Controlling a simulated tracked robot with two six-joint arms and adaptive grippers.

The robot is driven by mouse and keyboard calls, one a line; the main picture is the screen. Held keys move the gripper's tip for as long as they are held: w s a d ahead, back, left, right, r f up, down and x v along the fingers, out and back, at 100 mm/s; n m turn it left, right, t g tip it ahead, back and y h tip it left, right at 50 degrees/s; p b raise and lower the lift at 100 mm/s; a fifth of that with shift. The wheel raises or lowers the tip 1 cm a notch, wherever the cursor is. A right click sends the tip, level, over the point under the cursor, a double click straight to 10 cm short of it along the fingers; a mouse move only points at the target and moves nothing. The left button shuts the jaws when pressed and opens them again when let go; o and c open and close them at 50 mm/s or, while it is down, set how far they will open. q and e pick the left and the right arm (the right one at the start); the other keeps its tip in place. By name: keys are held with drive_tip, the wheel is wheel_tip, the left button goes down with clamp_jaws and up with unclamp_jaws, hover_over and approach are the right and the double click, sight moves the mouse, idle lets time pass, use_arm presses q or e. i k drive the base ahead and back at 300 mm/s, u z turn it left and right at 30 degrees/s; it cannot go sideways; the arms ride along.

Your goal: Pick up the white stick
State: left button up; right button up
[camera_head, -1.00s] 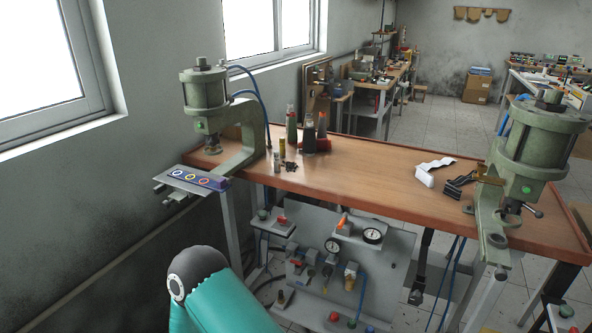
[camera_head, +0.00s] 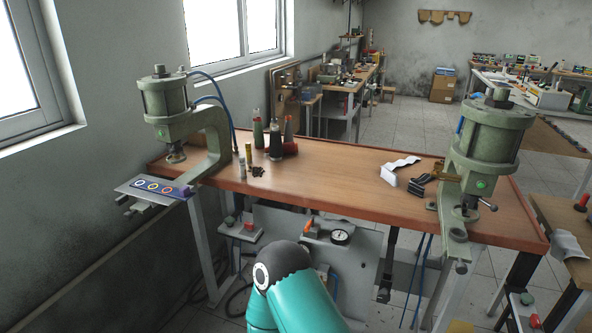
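No thing is plainly a white stick. A small pale upright cylinder (camera_head: 241,168) stands near the left part of the wooden bench's front edge, close to a thin yellow-topped tube (camera_head: 248,152). A white object (camera_head: 398,170), with a block-like front end and a strip behind, lies on the right half of the bench. I cannot tell which of these is the stick. A teal link of one of my arms rises at the bottom centre, in front of the bench. Neither of my grippers is in view.
The wooden bench (camera_head: 330,182) has a green press (camera_head: 165,110) at its left end and another (camera_head: 488,150) at its right. Bottles (camera_head: 275,140) stand left of centre. Black clips (camera_head: 422,184) lie beside the white object. The bench's middle is clear.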

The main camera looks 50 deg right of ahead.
sight(242, 160)
drive_tip(key=z, duration=0.65)
drive_tip(key=i, duration=1)
drive_tip(key=z, duration=0.05)
